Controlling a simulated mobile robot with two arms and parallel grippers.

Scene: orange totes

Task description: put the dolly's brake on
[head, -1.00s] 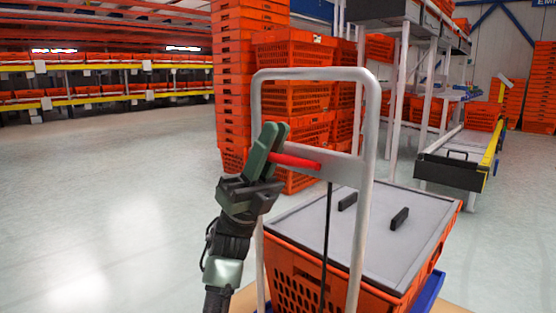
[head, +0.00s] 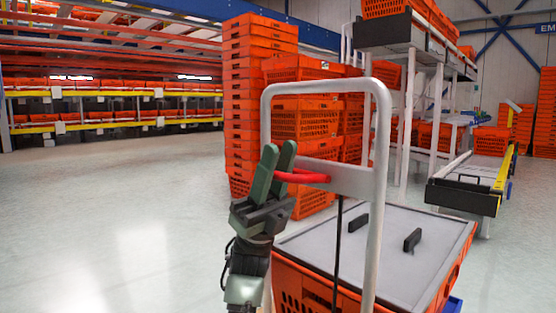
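The dolly's grey tube handle (head: 377,190) stands upright in the middle of the head view. A red lever (head: 312,178) sits on its crossbar (head: 350,179), pointing left, and a dark rod runs down below. My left gripper (head: 278,150) points up at the lever's left end. Its green fingers are a narrow gap apart and appear closed around the lever; the exact contact is partly hidden. Behind the handle, an orange tote (head: 320,291) with a grey lid (head: 382,250) rides on the dolly. The dolly's wheels are out of view. My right gripper is not in view.
Tall stacks of orange totes (head: 255,90) stand behind the dolly. A rack with a roller lane and dark end (head: 462,197) is to the right. Shelving (head: 110,118) lines the far left. The floor (head: 110,210) on the left is clear.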

